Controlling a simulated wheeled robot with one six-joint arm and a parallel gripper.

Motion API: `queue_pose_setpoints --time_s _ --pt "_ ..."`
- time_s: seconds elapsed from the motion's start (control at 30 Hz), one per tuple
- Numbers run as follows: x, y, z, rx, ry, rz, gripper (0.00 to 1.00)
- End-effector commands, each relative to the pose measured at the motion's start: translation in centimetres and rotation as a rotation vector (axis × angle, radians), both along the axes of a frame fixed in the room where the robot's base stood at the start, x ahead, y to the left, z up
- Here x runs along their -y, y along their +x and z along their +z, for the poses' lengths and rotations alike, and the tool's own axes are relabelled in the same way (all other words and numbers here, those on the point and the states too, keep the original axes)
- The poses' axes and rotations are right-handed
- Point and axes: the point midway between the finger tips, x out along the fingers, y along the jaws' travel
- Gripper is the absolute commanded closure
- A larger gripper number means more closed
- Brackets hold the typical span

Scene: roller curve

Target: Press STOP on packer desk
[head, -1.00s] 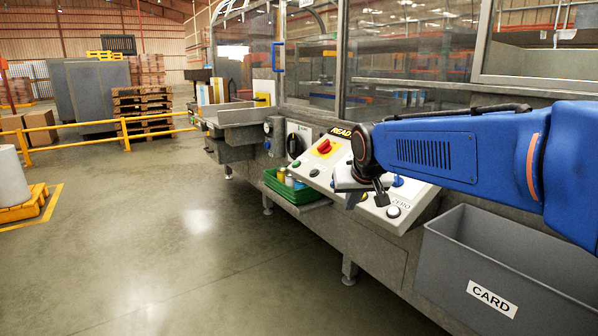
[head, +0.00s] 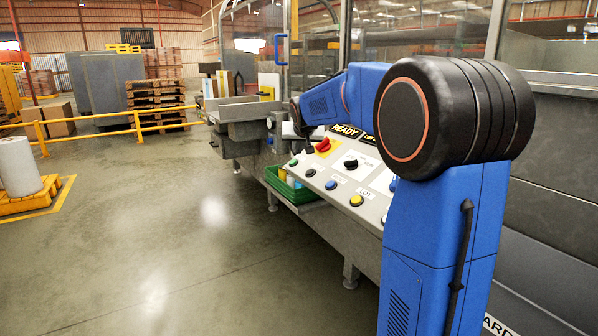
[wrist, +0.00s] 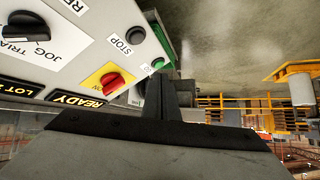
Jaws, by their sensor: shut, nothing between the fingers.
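The packer desk (head: 345,180) is a sloped pale panel with coloured buttons and knobs. In the wrist view (wrist: 85,60) it fills the upper left. The STOP button (wrist: 135,35) is round and dark, beside its printed label. In the head view it is the dark button (head: 310,172) between the green one and the blue one. My gripper (wrist: 163,90) is shut and empty, its dark fingers close to the panel's edge near the green button (wrist: 157,63). In the head view my gripper (head: 307,147) is small, over the panel's far end. I cannot tell whether it touches anything.
A red knob on a yellow plate (wrist: 112,80) and a black JOG knob (wrist: 28,27) stand out from the panel. A yellow LOT button (head: 357,200) is nearer. A green tray (head: 290,188) hangs below the desk.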

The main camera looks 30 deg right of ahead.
Motion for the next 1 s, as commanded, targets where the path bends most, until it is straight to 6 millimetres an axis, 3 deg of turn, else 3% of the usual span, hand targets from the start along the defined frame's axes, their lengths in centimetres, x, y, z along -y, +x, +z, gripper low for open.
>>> queue_pose_setpoints --time_s 0.2,0.63,1.0 --pt "0.9 1.5 0.0 0.014 -0.001 -0.009 1.0" --pt "1.0 1.5 -0.2 0.014 -0.001 -0.009 1.0" --pt "2.9 1.5 -3.4 0.014 0.001 -0.011 1.0"
